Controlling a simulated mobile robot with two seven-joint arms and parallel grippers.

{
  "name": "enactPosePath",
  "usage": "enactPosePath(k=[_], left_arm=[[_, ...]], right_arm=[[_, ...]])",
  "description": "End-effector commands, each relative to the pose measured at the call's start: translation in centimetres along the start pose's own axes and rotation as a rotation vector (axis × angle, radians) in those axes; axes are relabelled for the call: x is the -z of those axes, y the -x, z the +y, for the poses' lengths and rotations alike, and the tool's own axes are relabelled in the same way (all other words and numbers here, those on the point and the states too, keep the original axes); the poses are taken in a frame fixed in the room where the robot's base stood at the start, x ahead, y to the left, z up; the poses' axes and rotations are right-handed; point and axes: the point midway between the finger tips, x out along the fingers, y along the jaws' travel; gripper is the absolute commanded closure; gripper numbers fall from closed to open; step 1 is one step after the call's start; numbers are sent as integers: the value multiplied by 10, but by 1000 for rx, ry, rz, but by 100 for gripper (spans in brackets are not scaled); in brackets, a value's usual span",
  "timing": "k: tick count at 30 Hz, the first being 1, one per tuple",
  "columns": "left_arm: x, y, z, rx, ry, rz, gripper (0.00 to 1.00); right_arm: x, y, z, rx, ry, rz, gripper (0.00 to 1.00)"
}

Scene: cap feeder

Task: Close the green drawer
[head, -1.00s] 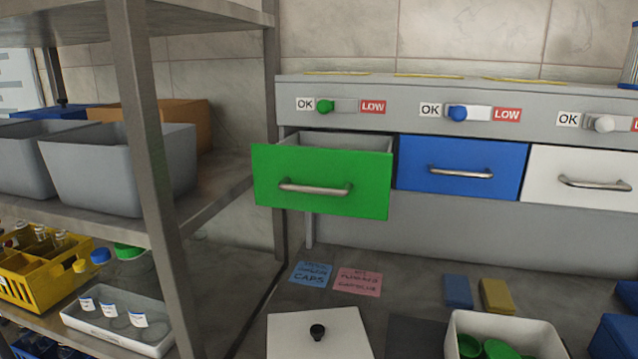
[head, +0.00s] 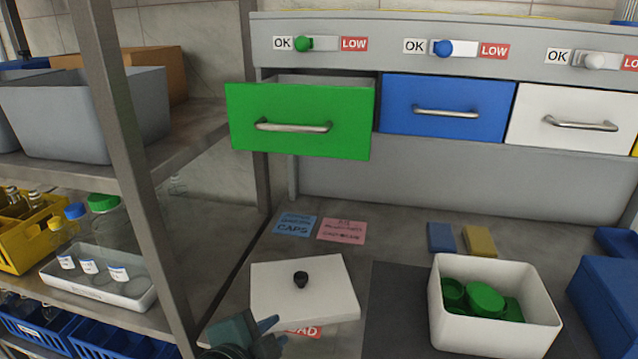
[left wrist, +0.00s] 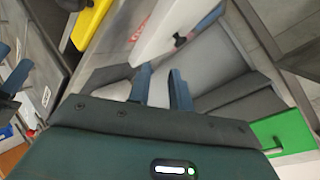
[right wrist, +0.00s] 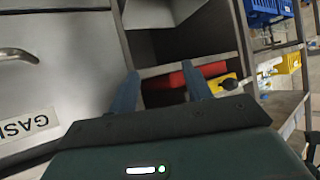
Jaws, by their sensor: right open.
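The green drawer (head: 300,145) is pulled partly out of the grey cabinet, its front standing forward of the blue drawer beside it. A metal bar handle (head: 293,126) crosses its front. My left gripper (head: 273,334) is at the bottom of the head view, low in front of the drawer and apart from it. Its fingers stand a little apart with nothing between them in the left wrist view (left wrist: 160,88). My right gripper (right wrist: 160,88) is open and empty, seen only in the right wrist view.
The blue drawer (head: 447,110) and white drawer (head: 570,122) are shut. A shelf post (head: 130,150) stands left of the green drawer. On the worktop are a white lid (head: 320,295) with a black knob and a white bin (head: 495,335) of green caps. Air before the drawer is clear.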

Motion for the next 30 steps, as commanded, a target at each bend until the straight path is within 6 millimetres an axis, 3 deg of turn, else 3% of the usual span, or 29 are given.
enactPosePath(k=[1, 6, 12, 18, 21, 26, 30], left_arm=[[21, 2, -17, 35, -148, 26, 83], [79, 17, -56, 150, -670, 55, 97], [125, 41, -90, 312, -1287, -31, 100], [148, 64, -118, 440, -1805, -234, 100], [152, 73, -129, 473, -1971, -332, 100], [154, 78, -138, 489, -2093, -418, 100], [156, 70, -144, 487, -2109, -431, 100]], right_arm=[[-2, -1, -1, 3, 0, 3, 50], [-6, 0, -2, 8, 0, -1, 50], [-10, 0, -5, 15, -1, -1, 50], [-7, -1, -6, 21, 2, 12, 50], [-6, -1, -6, 22, 3, 15, 50], [-6, -2, -6, 23, 3, 17, 50], [-3, -1, -6, 22, 6, 18, 50]])
